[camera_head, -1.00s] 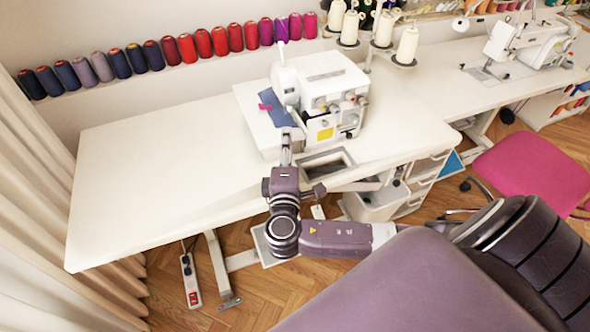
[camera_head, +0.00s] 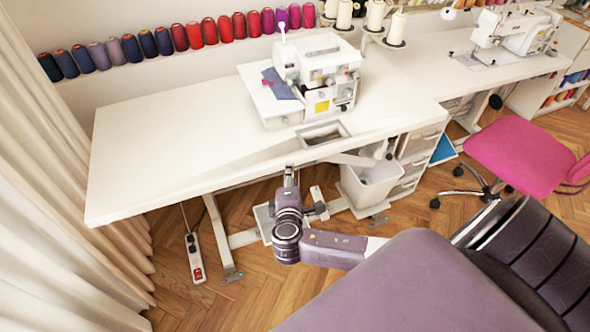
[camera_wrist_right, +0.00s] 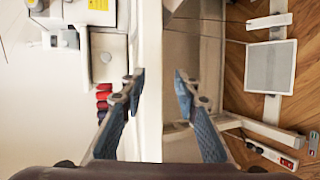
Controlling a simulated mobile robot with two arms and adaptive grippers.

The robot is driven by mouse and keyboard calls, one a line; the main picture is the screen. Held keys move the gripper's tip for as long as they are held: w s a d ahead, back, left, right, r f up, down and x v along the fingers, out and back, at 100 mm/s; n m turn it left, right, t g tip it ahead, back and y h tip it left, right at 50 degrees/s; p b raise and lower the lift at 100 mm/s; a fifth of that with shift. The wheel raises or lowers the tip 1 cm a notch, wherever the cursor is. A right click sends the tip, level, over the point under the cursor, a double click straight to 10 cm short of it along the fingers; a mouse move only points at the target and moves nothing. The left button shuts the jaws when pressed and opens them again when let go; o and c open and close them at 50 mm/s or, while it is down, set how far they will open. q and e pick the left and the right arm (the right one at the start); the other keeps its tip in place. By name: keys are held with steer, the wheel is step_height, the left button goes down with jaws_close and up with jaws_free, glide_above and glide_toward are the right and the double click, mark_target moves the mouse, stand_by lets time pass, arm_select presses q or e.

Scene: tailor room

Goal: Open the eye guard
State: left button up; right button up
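The white overlock sewing machine (camera_head: 318,75) stands on the white table (camera_head: 165,130), with a piece of blue fabric (camera_head: 280,84) at its left. I cannot make out the eye guard as a separate part on the machine. My right gripper (camera_head: 289,176) is in front of the table's front edge, apart from the machine. In the right wrist view it (camera_wrist_right: 160,88) is open and empty, its fingers on either side of the table edge in the picture. Part of the machine (camera_wrist_right: 97,14) shows there at the upper left. My left gripper is not in view.
A square opening (camera_head: 322,134) is in the tabletop in front of the machine. A white bin (camera_head: 370,185) and drawers (camera_head: 420,155) are below at the right. A pink chair (camera_head: 520,155) stands further right. The table's left half is clear.

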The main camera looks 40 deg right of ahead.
step_height(320, 180, down, 8)
steer(key=s+g+y, duration=0.1)
steer(key=s, duration=0.1)
steer(key=shift+d+f+g, duration=0.2)
steer(key=shift+f+g, duration=0.05)
steer(key=shift+g, duration=0.15)
